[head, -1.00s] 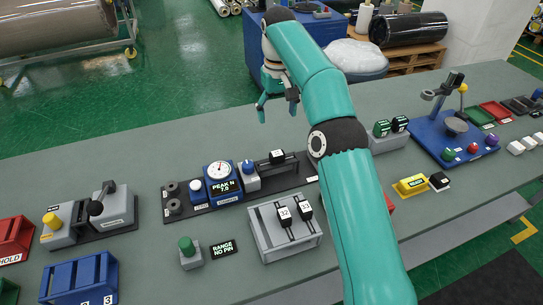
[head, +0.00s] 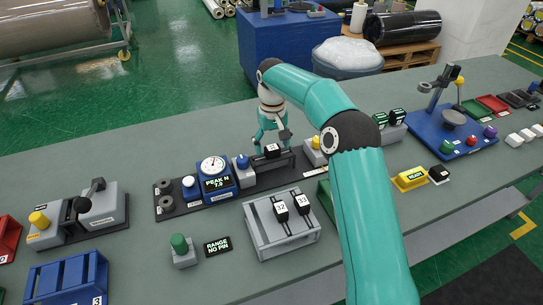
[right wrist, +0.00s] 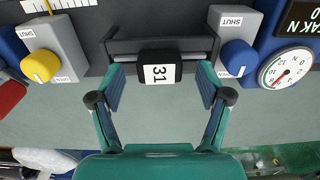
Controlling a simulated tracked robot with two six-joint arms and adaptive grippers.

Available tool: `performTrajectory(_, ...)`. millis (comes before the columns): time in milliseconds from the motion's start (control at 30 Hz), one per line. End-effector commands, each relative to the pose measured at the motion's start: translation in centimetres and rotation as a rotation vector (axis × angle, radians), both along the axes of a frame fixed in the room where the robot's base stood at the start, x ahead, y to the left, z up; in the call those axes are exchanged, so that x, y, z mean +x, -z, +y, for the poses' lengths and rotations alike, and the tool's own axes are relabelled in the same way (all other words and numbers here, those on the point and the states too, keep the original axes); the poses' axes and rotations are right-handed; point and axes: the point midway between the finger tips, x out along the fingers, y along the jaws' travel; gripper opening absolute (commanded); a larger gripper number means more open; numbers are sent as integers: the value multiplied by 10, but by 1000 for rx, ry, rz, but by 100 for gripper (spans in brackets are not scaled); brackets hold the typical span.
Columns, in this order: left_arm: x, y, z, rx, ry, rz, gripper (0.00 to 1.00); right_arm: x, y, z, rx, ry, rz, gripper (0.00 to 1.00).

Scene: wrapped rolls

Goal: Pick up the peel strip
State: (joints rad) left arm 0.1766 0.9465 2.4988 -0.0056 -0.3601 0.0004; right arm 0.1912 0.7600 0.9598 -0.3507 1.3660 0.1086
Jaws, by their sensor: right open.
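The peel strip is hard to single out. A black block labelled 31 (head: 272,151) sits on a dark raised rail between the blue-knob and yellow-knob clamps. It also shows in the right wrist view (right wrist: 160,72). My right gripper (head: 272,139) is open and empty just above and behind this block. In the right wrist view its fingers (right wrist: 161,80) stand on either side of the block, with a gap at each side. Two more numbered black blocks (head: 281,211) sit on dark strips on a grey rack (head: 262,238). My left gripper is not in view.
A blue gauge reading PEAK N (head: 214,183) and a blue-knob clamp (head: 243,168) stand left of the block. A yellow-knob clamp (right wrist: 45,68) stands on its other side. A green-knob unit (head: 184,253) is in front. Bench is clear behind the rail.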

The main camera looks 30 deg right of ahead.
Motion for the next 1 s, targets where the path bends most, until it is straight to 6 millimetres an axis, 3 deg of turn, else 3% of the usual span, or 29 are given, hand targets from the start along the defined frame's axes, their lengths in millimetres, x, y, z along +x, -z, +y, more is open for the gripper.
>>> performTrajectory(133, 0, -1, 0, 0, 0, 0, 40, -1, 16, 0, 0, 0, 1, 77)
performTrajectory(400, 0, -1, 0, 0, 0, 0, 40, -1, 19, 0, 0, 0, -1, 77)
performTrajectory(800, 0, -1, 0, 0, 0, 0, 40, 0, 18, 0, 0, 0, -1, 12)
performTrajectory(1000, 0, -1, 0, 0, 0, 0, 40, 0, 18, 0, 0, 0, -1, 12)
